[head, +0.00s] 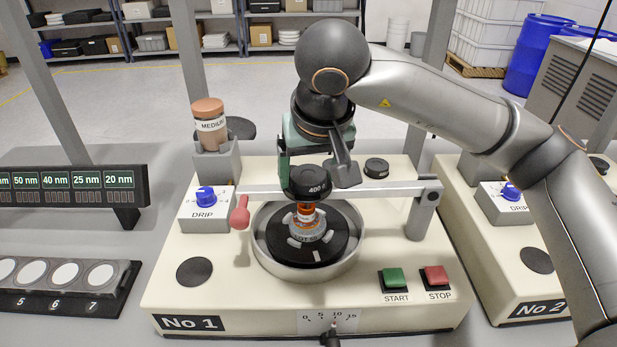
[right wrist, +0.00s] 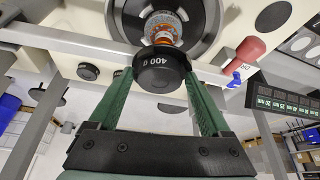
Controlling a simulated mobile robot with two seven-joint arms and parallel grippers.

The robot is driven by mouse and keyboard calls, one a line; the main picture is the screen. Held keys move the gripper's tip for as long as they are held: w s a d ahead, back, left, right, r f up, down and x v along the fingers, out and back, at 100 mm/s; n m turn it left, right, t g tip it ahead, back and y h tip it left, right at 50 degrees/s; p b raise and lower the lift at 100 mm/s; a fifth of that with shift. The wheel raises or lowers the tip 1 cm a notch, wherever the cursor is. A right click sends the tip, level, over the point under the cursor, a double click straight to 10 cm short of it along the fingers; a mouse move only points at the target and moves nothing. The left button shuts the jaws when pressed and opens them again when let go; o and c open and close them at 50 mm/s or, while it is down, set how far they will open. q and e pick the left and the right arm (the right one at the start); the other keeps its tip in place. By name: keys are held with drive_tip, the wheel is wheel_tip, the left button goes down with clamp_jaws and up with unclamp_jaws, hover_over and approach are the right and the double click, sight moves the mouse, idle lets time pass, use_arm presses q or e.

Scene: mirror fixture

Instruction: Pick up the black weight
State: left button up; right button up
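The black weight (head: 310,181), a round disc marked 400 g, sits over the horizontal bar above the round bowl of machine No 1. In the right wrist view the black weight (right wrist: 160,70) lies between the fingertips. My right gripper (head: 305,165) comes down on it from behind. In the right wrist view the two green fingers of my right gripper (right wrist: 160,80) reach its sides with no clear gap. Whether they press on it or stand just apart cannot be told. My left gripper is not in view.
The horizontal bar (head: 385,190) crosses the bowl (head: 260,244), with a red handle (head: 240,213) at its left end. An orange-brown bottle (head: 210,125) stands at the back left. START (head: 394,279) and STOP (head: 436,274) buttons are at front right.

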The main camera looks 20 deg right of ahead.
clamp_jaws()
idle(0.4)
drive_tip(key=shift+r, duration=0.2)
